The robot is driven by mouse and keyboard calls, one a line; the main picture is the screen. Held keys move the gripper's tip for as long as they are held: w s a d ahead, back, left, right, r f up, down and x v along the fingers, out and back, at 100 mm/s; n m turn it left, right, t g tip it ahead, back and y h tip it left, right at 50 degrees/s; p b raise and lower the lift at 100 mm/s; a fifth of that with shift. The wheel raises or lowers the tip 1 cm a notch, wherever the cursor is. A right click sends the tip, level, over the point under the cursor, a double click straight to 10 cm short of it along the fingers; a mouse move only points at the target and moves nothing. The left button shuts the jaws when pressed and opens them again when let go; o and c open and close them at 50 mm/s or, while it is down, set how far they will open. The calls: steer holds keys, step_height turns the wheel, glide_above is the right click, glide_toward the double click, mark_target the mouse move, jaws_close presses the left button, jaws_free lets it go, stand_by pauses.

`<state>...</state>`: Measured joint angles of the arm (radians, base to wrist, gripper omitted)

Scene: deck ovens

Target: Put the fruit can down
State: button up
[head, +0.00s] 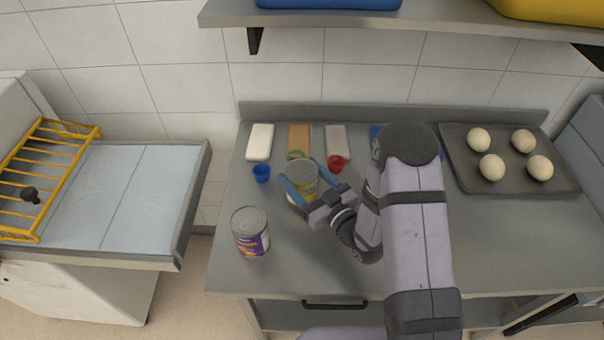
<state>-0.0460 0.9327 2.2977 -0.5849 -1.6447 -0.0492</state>
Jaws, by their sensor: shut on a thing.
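My gripper (301,173) has its blue fingers closed around a can with a grey lid and a yellow label, which I take as the fruit can (304,182). The can looks upright, over the left-middle part of the steel counter (480,235). I cannot tell whether its base touches the counter; the gripper hides the lower part. A second can (251,238), with a purple and yellow label, stands upright on the counter at front left, apart from my gripper.
White (260,141), brown (299,137) and pale (337,140) blocks lie at the back. A dark tray (509,178) holds several dough balls at right. The front-left counter is mostly free.

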steer(key=shift+f+b, duration=0.3)
steer(key=shift+b, duration=0.15)
steer(key=shift+f+b, duration=0.2)
steer(key=shift+b, duration=0.1)
steer(key=o, duration=1.8)
steer(key=shift+s+f, duration=0.1)
steer(key=shift+f, duration=0.05)
